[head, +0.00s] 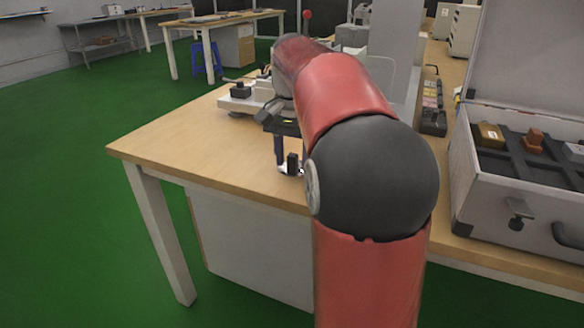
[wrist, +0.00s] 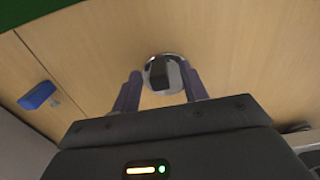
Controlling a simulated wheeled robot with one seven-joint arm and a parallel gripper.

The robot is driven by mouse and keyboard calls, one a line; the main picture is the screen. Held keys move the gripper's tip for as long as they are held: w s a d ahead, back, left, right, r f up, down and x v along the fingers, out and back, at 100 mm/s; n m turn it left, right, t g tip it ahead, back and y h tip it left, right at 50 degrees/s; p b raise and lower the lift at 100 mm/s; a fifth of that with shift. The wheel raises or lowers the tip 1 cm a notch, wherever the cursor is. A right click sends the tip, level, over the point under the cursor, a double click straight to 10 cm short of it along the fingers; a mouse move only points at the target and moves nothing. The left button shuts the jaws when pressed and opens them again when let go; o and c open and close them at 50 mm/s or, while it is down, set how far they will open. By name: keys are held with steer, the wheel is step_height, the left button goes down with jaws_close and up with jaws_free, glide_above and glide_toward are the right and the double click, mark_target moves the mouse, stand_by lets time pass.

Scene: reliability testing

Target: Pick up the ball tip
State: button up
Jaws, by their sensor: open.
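The ball tip appears to be the small dark block on a shiny round metal base (wrist: 162,75) in the wrist view. It sits on the light wooden table (wrist: 95,50). My gripper (wrist: 161,88) is open, with one dark finger on each side of the object's near part; I cannot tell whether they touch it. In the head view the small dark and silver object (head: 291,165) stands near the table's front edge, beside my gripper (head: 288,168). My arm hides part of the table there.
A blue object (wrist: 37,95) lies on the table at the left of the wrist view. An open case (head: 500,205) with dark compartments stands at the right in the head view. Equipment on a pale base (head: 235,103) is behind my gripper. The table's left part is clear.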

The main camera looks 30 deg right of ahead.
steer(key=shift+f, duration=0.5)
jaws_close()
steer(key=shift+r, duration=0.15)
